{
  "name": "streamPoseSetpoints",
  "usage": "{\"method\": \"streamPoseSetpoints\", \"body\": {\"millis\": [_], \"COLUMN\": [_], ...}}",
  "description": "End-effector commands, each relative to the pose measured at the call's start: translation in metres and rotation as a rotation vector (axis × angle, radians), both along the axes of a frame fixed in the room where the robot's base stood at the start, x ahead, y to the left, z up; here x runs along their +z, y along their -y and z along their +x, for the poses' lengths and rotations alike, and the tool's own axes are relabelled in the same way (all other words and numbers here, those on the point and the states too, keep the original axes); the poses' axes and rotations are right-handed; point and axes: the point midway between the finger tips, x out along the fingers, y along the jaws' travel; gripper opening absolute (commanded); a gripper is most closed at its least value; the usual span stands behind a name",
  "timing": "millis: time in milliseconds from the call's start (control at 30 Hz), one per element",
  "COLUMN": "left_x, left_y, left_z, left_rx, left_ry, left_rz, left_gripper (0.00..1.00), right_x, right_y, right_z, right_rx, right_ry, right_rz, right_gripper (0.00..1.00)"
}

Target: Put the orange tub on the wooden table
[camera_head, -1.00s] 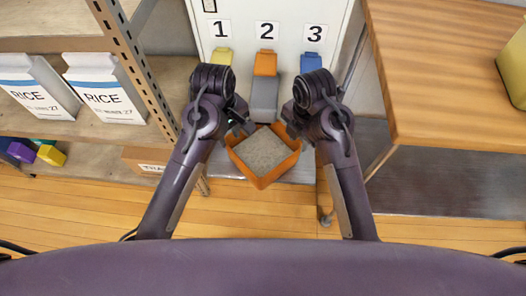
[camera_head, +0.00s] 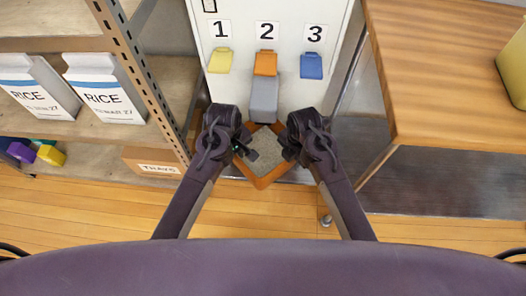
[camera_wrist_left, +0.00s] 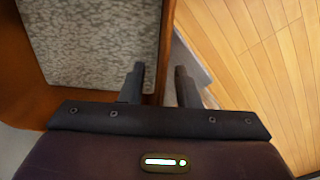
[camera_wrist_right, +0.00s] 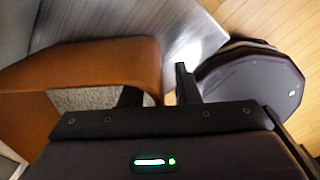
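The orange tub (camera_head: 262,183) sits below the grey chute under number 2, turned corner-on, with grey grainy stuff inside. Its wall shows in the left wrist view (camera_wrist_left: 22,70) and the right wrist view (camera_wrist_right: 110,58). My left gripper (camera_head: 246,146) is at the tub's left side. Its fingers (camera_wrist_left: 162,85) are apart, one inside and one outside the wall. My right gripper (camera_head: 285,148) is at the right side, its fingers (camera_wrist_right: 157,88) also apart and astride the wall. The wooden table (camera_head: 450,75) is at the right.
The white dispenser (camera_head: 232,88) has yellow, orange and blue flaps under numbers 1, 2 and 3. A shelf (camera_head: 175,75) with rice bags (camera_head: 103,88) and a box (camera_head: 152,160) stands left. A yellow-green container (camera_head: 515,65) is on the table's right edge.

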Motion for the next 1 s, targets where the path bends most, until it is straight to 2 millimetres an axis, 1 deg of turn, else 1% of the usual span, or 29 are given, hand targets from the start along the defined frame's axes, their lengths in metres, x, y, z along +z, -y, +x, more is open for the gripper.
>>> {"method": "streamPoseSetpoints", "body": {"millis": [267, 500, 1000], "left_x": [-0.0009, -0.0007, -0.0004], "left_y": [0.0001, 0.0, -0.0002], "left_z": [0.0001, 0.0002, 0.0004], "left_rx": [0.0, 0.0, 0.0], "left_ry": [0.0, 0.0, 0.001], "left_rz": [0.0, 0.0, 0.001], "left_gripper": [0.29, 0.0, 0.0], "right_x": [-0.0009, -0.0007, -0.0004], "right_y": [0.0, -0.0001, -0.0001], "right_z": [0.0002, 0.0002, 0.0002], "right_rx": [0.0, 0.0, 0.0], "right_ry": [0.001, 0.0, 0.0], "right_rz": [-0.001, 0.0, 0.0], "right_gripper": [0.29, 0.0, 0.0]}}
